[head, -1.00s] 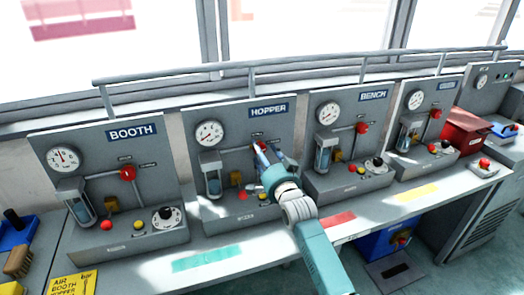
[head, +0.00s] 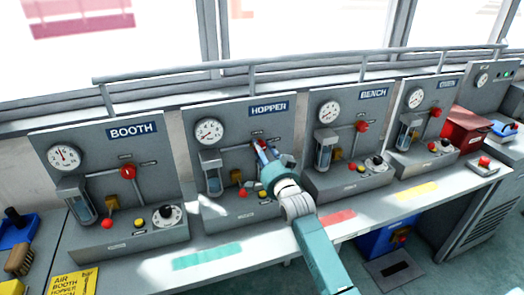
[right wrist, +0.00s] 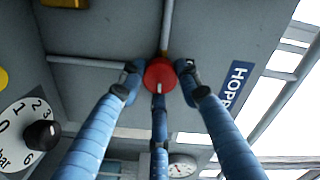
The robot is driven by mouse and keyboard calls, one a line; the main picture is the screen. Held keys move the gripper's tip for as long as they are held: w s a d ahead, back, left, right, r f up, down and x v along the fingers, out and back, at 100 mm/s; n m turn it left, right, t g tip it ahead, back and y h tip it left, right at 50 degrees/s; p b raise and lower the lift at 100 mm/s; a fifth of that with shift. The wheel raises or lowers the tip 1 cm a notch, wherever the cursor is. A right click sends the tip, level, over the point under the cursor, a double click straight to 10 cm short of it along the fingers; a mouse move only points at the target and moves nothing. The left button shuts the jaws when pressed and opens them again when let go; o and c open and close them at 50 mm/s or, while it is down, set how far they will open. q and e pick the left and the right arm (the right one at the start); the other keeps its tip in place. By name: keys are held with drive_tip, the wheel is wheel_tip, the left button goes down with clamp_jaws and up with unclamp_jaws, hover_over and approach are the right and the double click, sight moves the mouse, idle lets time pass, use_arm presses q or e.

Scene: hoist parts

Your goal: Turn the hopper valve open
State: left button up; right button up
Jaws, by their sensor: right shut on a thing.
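The hopper panel (head: 232,120) is a grey board with a dark blue HOPPER label, second from the left in the head view. Its valve is a red round knob (right wrist: 160,74) where pipes meet, seen in the right wrist view with a small pale mark on its near side. My right gripper (head: 262,150) is at this valve and largely hides it in the head view. In the right wrist view its blue fingers (right wrist: 158,78) are closed around the knob, one on either side and one below. My left gripper is in neither view.
The hopper gauge (head: 209,132) is left of the valve, above a glass bowl (head: 213,181). Similar panels stand alongside, BOOTH (head: 100,145) at left and BENCH (head: 345,110) at right. A rail (head: 300,65) runs behind. The front ledge is mostly clear.

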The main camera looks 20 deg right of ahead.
drive_tip(key=shift+r+n, duration=0.15)
drive_tip(key=shift+n, duration=8.55)
drive_tip(key=o, duration=1.2)
drive_tip(key=shift+a, duration=0.1)
drive_tip(key=s, duration=1.2)
drive_tip(key=shift+d, duration=0.25)
